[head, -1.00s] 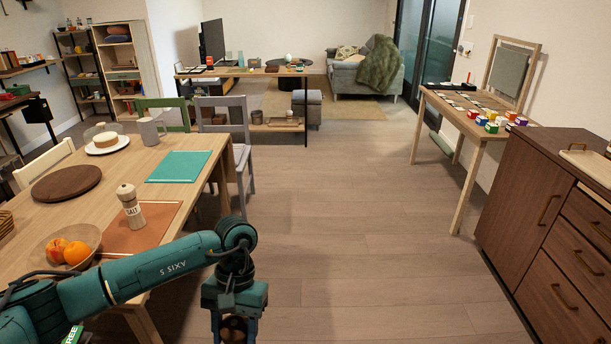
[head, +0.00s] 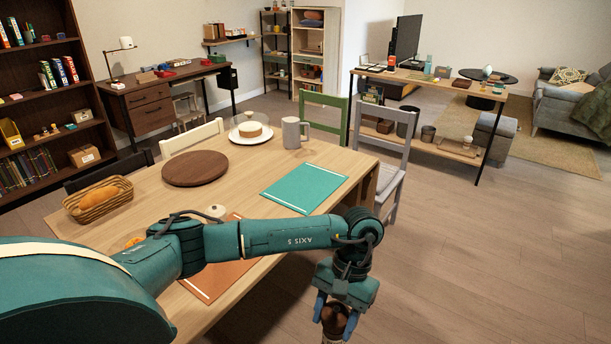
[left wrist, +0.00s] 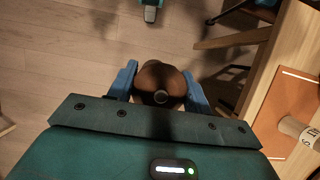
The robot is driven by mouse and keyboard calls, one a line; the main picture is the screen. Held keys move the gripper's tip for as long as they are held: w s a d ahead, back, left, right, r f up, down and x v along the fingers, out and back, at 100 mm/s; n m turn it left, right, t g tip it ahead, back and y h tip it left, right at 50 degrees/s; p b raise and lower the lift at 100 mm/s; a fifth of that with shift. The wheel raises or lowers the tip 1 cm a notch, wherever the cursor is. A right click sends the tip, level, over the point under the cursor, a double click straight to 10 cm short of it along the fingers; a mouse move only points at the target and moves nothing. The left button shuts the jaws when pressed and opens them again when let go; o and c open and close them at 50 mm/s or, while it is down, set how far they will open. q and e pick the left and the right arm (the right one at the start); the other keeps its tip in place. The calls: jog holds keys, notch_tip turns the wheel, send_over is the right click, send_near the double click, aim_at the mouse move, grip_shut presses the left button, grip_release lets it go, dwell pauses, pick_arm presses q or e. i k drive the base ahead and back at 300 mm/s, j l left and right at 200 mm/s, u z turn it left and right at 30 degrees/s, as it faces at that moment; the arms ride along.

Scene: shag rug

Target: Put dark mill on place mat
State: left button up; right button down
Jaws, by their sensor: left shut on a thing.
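My left gripper (head: 334,304) is shut on the dark mill (head: 334,324), a brown turned body held in the air off the table's right edge, over the floor. In the left wrist view the dark mill (left wrist: 160,84) sits between the blue fingers of my left gripper (left wrist: 161,90), seen from its top. A terracotta place mat (head: 208,282) lies on the table, partly behind my arm; it also shows in the left wrist view (left wrist: 286,102). A teal place mat (head: 305,187) lies farther back. My right gripper is not in view.
A pale salt mill (left wrist: 300,132) stands on the terracotta mat, mostly hidden by my arm in the head view. The wooden table (head: 235,180) also bears a round brown board (head: 195,168), a bread basket (head: 98,200), a mug (head: 293,132) and a covered cake. A grey chair (head: 390,180) stands at its far right side.

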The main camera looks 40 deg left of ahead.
aim_at(306, 185)
jog(key=i+l+u, duration=0.15)
jog(key=i+u, duration=0.25)
jog(key=i+l+u, duration=0.6)
jog(key=i+u, duration=0.15)
jog(key=i+l+u, duration=0.55)
jog(key=l, duration=0.25)
jog(key=l+u, duration=0.2)
jog(key=l, duration=0.3)
